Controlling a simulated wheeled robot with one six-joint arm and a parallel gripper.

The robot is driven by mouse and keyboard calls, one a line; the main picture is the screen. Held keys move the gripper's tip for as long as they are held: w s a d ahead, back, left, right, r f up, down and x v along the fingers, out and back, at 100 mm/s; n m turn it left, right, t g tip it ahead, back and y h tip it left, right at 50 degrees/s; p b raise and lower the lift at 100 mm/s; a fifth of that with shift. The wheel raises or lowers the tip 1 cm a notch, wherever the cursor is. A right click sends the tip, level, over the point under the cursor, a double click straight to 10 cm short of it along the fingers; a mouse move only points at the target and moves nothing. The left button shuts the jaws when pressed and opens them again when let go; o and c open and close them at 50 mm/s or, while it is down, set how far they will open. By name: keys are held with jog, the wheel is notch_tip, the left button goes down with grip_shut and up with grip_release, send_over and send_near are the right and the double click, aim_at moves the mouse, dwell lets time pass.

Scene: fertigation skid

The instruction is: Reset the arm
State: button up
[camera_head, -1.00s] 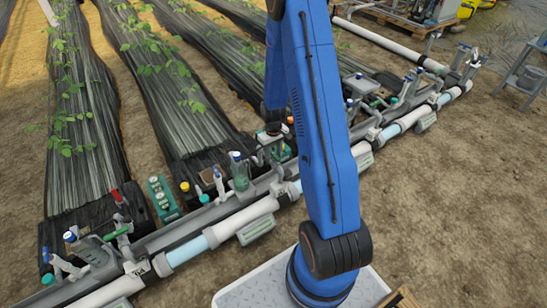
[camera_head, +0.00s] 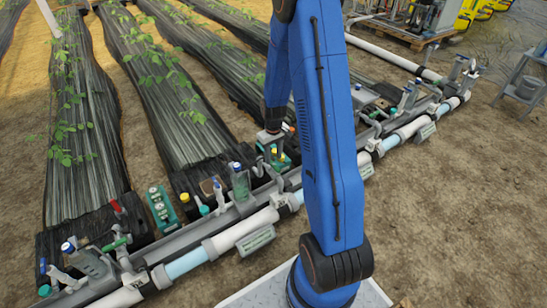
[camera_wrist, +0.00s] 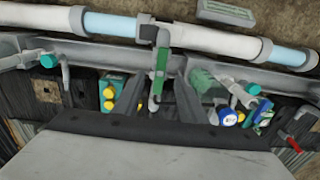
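My blue arm rises from its base in the head view and bends down at the top. My gripper (camera_head: 272,141) hangs low over the pipe line, behind the arm, and its fingers are too small to make out there. In the wrist view, the pale gripper body fills the bottom. Two dark grey fingers (camera_wrist: 158,88) reach forward with a gap between them. A green valve handle (camera_wrist: 160,72) shows in that gap, below a white pipe. I cannot tell whether the fingers touch it. Nothing is visibly clamped.
A white and light blue pipe (camera_head: 190,262) with valves and meters runs diagonally across the head view. A green box (camera_head: 162,208) stands beside black-covered plant rows (camera_head: 185,120). A grey stool (camera_head: 525,85) and a pallet skid (camera_head: 405,28) are at the right. Bare soil lies open at right.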

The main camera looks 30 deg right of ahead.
jog(key=s+a+r+t, duration=0.1)
jog(key=s+a+r, duration=0.2)
jog(key=r, duration=0.5)
jog(key=s+a+r, duration=0.3)
jog(key=r, duration=0.5)
jog(key=s+a+r+t, duration=0.1)
jog(key=s+a+r, duration=0.2)
jog(key=r, duration=0.6)
jog(key=s+a+r+t, duration=0.1)
jog(key=s+a+r, duration=0.1)
jog(key=s, duration=0.5)
jog(key=s+a+r+t, duration=0.1)
jog(key=s+a+r, duration=0.1)
jog(key=s+r, duration=0.3)
jog(key=s+a+r, duration=0.2)
jog(key=s+r, duration=0.2)
jog(key=s, duration=0.5)
jog(key=shift+s+a+r+t, duration=0.15)
jog(key=shift+a+t, duration=0.25)
